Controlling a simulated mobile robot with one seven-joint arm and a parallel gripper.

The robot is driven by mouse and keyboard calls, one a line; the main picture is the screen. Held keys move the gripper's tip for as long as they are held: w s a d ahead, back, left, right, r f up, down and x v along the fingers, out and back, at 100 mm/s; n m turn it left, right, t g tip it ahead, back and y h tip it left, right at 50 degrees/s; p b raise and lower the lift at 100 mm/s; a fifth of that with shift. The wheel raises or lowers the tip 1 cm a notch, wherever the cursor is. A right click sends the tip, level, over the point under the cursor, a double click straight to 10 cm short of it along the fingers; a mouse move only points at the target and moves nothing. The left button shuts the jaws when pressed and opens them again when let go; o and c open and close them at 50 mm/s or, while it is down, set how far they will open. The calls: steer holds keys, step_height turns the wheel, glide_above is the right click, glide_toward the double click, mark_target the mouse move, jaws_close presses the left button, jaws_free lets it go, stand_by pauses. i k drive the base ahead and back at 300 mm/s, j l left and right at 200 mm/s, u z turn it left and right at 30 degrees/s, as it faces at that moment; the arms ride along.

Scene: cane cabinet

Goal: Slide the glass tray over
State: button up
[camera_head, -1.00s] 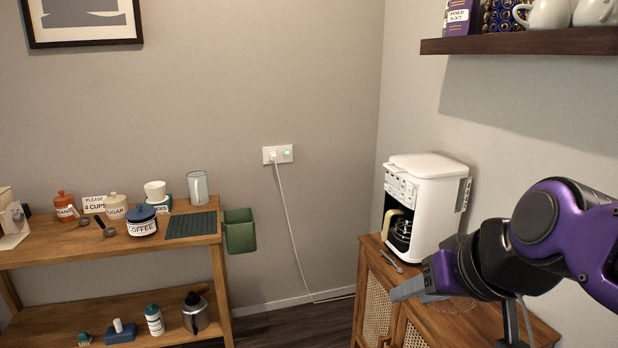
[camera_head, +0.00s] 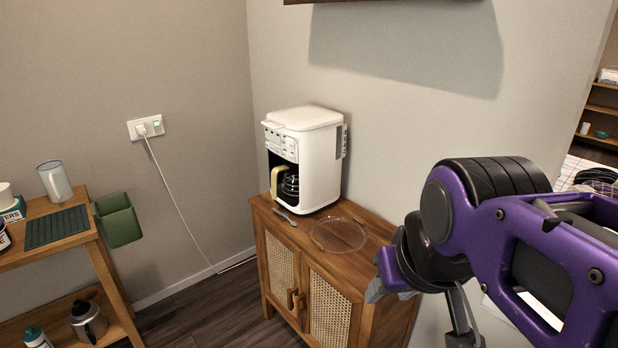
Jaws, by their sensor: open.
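The clear round glass tray (camera_head: 338,234) lies flat on top of the cane-door cabinet (camera_head: 330,277), right of a spoon and in front of the white coffee maker. My gripper (camera_head: 376,291) shows only in part, as a grey tip beside the cabinet's right end, below my purple wrist. It is apart from the tray, to its right and nearer to me. The rest of my gripper is hidden behind my own arm. Nothing is seen held in it.
The white coffee maker (camera_head: 305,160) with its carafe stands at the back of the cabinet top. A spoon (camera_head: 285,216) lies at the left front. A wooden cart (camera_head: 66,250) with a green bin (camera_head: 118,219) stands at the left. The floor between is clear, apart from a cord along the wall.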

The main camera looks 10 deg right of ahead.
mark_target(336, 234)
steer(key=z, duration=0.4)
steer(key=i+j+z, duration=0.15)
steer(key=j+z, duration=0.15)
steer(key=i+j+z, duration=0.15)
steer(key=j+z, duration=0.2)
steer(key=i+j+z, duration=0.1)
steer(key=j, duration=0.45)
steer(key=i+j+z, duration=0.1)
steer(key=j, duration=0.45)
steer(key=i+j, duration=0.1)
steer(key=j, duration=0.45)
steer(key=k+z, duration=0.1)
steer(key=k+l, duration=0.3)
steer(key=i+j, duration=0.15)
steer(key=j, duration=0.15)
steer(key=i+j, duration=0.2)
steer(key=j, duration=0.1)
